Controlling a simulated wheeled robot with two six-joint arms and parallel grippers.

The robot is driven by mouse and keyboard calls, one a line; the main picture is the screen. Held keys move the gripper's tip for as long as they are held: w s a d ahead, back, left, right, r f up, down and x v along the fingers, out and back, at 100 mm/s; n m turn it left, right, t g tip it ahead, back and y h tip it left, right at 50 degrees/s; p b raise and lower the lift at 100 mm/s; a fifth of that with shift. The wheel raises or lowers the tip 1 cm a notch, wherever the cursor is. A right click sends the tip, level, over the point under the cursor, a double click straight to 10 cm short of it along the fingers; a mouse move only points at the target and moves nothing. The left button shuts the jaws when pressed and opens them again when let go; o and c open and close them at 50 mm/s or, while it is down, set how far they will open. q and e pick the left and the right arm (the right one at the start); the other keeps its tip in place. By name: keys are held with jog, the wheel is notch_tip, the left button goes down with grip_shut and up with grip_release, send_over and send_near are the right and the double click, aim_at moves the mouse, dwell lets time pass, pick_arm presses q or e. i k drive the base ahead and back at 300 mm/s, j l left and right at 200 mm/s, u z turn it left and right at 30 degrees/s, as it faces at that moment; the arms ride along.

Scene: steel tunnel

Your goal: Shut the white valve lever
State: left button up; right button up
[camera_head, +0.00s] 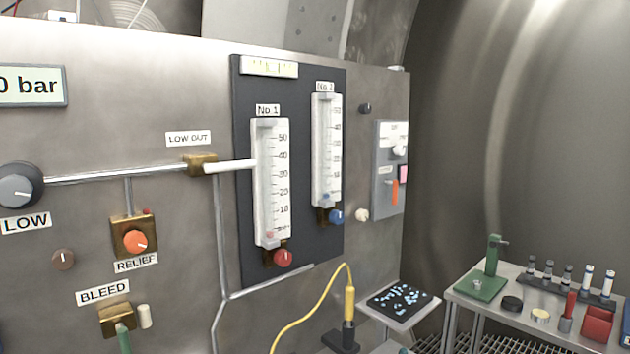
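The white valve lever (231,166) sticks out to the right from a brass valve body (200,164) under the "LOW OUT" label (188,138). It lies nearly level, roughly in line with the steel pipe (115,173) that comes in from the left. Its free end reaches the left edge of the No 1 gauge tube (272,180). Nothing touches the lever. Neither of my grippers is in view.
The panel also holds the LOW knob (20,185), the orange RELIEF knob (135,241), the BLEED valve (117,319) and a red knob (283,258). A yellow cable (312,309) hangs in front. A workbench (462,297) stands at right.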

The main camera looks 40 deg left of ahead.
aim_at(207, 167)
jog(key=u, duration=1.75)
jog(key=j+u, duration=0.2)
jog(key=u, duration=0.2)
